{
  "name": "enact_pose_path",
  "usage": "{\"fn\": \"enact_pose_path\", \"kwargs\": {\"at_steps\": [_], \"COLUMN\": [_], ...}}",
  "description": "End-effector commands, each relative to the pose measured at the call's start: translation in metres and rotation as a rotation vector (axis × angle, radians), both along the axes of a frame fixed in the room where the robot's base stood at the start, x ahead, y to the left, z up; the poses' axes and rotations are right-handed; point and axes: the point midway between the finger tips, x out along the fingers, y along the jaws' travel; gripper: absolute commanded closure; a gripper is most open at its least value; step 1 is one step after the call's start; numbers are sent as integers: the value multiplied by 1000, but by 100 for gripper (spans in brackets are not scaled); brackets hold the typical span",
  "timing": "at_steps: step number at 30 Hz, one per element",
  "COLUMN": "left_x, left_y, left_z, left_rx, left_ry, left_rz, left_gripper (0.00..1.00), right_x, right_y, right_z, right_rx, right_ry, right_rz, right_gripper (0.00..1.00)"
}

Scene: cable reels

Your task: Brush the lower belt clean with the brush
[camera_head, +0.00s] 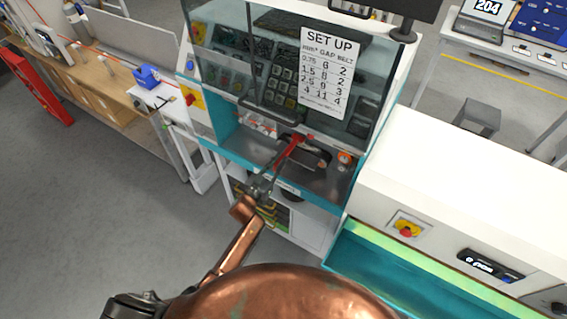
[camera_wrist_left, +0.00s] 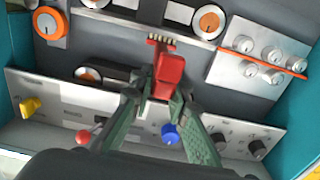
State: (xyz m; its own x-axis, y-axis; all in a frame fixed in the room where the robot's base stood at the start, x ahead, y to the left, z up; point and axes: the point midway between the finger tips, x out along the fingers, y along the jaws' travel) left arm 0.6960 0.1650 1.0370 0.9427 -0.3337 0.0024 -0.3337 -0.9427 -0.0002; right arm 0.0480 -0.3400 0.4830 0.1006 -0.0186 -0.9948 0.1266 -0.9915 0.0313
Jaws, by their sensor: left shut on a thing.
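The brush is red with a row of pale bristles at its far end; it shows in the head view (camera_head: 291,147) and in the left wrist view (camera_wrist_left: 169,74). My left gripper (camera_head: 268,180) is shut on the brush's near end, and its two fingers also show in the left wrist view (camera_wrist_left: 165,98). The brush points into the open front of the machine (camera_head: 222,128). In the left wrist view its bristles lie near a grey metal bar; I cannot tell whether they touch anything. I cannot pick out the lower belt for certain. My right gripper is not in view.
A clear guard with a SET UP sheet (camera_head: 326,70) hangs above the opening. Teal side walls (camera_wrist_left: 291,103) bound it. A white machine housing (camera_head: 460,190) stands at right.

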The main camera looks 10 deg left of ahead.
Motion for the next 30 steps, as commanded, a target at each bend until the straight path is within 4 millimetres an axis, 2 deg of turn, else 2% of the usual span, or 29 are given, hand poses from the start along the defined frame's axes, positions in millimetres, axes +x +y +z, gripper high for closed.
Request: {"fn": "enact_pose_path", "kwargs": {"at_steps": [9,14,20,30], "left_x": [9,10,8,-2], "left_y": [27,31,24,-4], "left_z": [-1,-1,-2,-2], "left_rx": [2,1,-1,-2], "left_ry": [2,3,3,6], "left_rz": [2,2,1,0], "left_gripper": [100,100,100,100], "right_x": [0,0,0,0], "right_y": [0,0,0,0], "right_z": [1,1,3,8], "right_rx": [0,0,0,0], "right_ry": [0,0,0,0], "right_rz": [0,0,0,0], "right_gripper": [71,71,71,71]}}
